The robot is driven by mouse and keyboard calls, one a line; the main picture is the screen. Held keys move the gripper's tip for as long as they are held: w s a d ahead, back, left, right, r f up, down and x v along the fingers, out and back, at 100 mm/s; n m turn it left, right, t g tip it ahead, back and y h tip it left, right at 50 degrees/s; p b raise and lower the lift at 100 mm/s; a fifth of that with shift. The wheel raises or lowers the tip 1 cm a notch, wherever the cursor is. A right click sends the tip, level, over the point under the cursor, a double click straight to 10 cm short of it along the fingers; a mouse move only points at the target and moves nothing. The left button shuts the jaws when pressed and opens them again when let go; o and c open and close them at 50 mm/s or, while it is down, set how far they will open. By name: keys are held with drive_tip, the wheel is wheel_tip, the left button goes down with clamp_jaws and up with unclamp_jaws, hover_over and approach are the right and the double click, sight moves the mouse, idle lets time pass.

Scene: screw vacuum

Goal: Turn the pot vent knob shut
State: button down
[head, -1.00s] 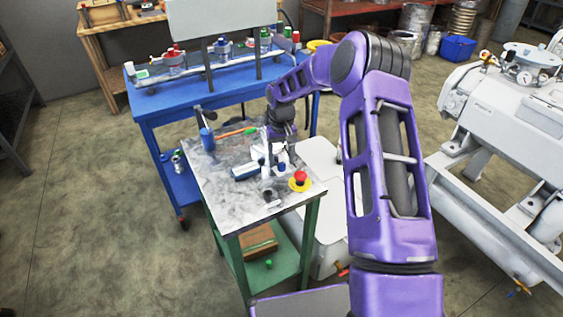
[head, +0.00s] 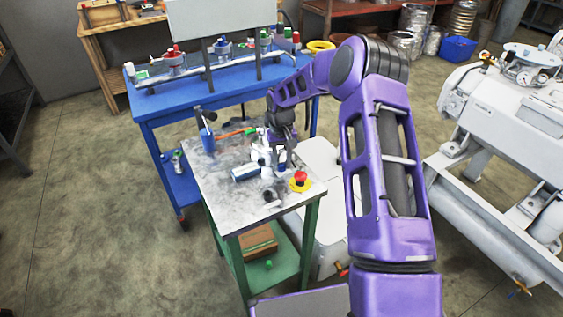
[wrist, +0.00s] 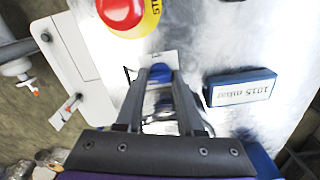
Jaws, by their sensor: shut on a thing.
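In the wrist view my gripper (wrist: 161,78) reaches down with its two long fingers close together. Its tips are on a small blue knob (wrist: 160,69), which I take to be the pot vent knob, on a white fitting. The fingers hide parts of the knob and fitting, and I cannot read how far the knob is turned. In the head view my gripper (head: 285,158) is above the white fitting (head: 261,153) on the grey-topped table (head: 215,185), and it mostly covers the knob.
A red emergency stop on a yellow base (wrist: 130,14) stands close by. A blue gauge reading 1015 mbar (wrist: 240,88) lies beside the fingers. A blue holder (head: 207,140) and an orange-handled tool (head: 236,132) are at the table's back. The front left tabletop is clear.

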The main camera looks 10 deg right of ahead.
sight(281, 164)
drive_tip(key=shift+n, duration=0.3)
drive_tip(key=n, duration=0.4)
drive_tip(key=shift+a, duration=0.1)
drive_tip(key=shift+n, duration=2.2)
drive_tip(key=c, duration=0.5)
unclamp_jaws()
drive_tip(key=shift+c, duration=0.2)
drive_tip(key=shift+r, duration=0.1)
wheel_tip(281, 164, up, 17)
drive_tip(key=shift+r+p, duration=0.15)
drive_tip(key=shift+p, duration=0.2)
